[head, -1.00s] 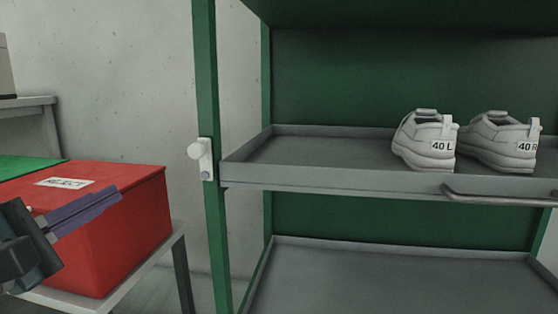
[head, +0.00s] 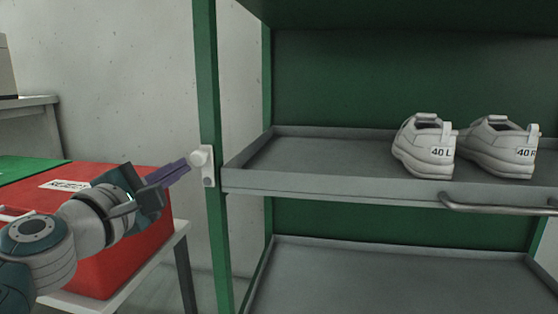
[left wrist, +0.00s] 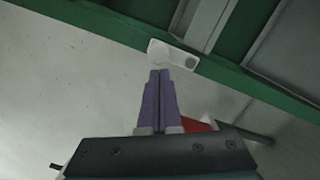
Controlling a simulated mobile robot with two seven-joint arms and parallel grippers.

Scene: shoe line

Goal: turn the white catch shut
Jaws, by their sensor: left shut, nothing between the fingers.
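The white catch (head: 208,167) sits on the green left post of the rack, upright, with a round knob (head: 199,158) at its upper end. It also shows in the left wrist view (left wrist: 174,55), just beyond the fingertips. My left gripper (head: 188,163) is shut and empty, its purple fingers pointing at the catch from the left. The fingertips are close to the knob; I cannot tell whether they touch it. In the left wrist view the shut fingers (left wrist: 161,72) point at the knob end. My right gripper is not in view.
The green rack post (head: 209,100) stands beside a grey pull-out tray (head: 300,180) with a handle (head: 490,204). Two white shoes (head: 424,148) stand on that tray. A red reject box (head: 160,230) is on a table below my left arm. Bare wall lies behind.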

